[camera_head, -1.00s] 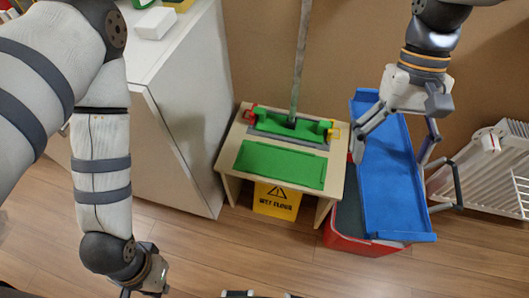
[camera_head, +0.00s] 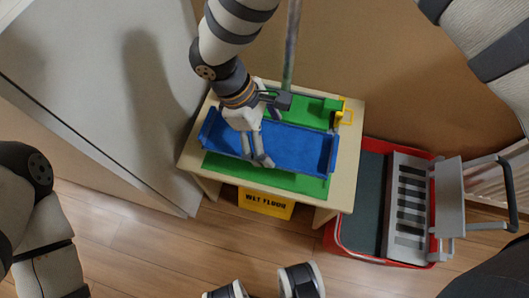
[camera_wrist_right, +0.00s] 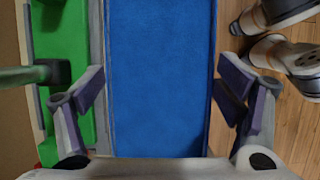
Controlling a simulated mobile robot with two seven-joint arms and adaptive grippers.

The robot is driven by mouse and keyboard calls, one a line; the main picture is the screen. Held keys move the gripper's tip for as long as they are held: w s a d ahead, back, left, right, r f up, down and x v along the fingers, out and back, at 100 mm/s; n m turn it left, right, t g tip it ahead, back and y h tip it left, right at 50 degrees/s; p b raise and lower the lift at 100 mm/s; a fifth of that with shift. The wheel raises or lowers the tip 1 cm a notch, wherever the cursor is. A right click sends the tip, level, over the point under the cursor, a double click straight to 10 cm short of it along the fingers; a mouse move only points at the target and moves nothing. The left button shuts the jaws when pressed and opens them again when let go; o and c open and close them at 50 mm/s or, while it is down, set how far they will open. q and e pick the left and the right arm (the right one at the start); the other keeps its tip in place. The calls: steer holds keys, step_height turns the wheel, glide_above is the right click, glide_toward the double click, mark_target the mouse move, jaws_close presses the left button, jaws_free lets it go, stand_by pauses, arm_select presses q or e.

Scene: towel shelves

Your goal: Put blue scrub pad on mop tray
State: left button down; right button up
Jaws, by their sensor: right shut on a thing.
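The blue scrub pad (camera_head: 305,145), a long blue piece with raised edges, is over the front of a small wooden stand, above a green panel (camera_head: 265,180) that it largely covers. Whether it touches the panel, I cannot tell. A green tray-like piece (camera_head: 312,106) with the mop pole lies behind it. My right gripper (camera_head: 257,160) is over the pad's middle. In the right wrist view the fingers (camera_wrist_right: 160,95) are on both sides of the pad (camera_wrist_right: 158,60), shut on it.
The wooden stand (camera_head: 345,165) has a yellow wet floor sign (camera_head: 266,202) under it. A red bin (camera_head: 350,240) with a grey slotted piece (camera_head: 408,205) stands at right. A white cabinet (camera_head: 100,80) is at left.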

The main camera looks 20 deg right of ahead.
step_height(320, 180, down, 8)
steer(key=shift+s+f+b, duration=0.1)
steer(key=shift+f+b, duration=0.15)
steer(key=shift+b, duration=0.6)
steer(key=o, duration=0.9)
steer(key=shift+r, duration=0.2)
steer(key=p+v, duration=0.1)
steer(key=v, duration=1.1)
steer(key=shift+f+p, duration=0.1)
steer(key=shift+p, duration=0.2)
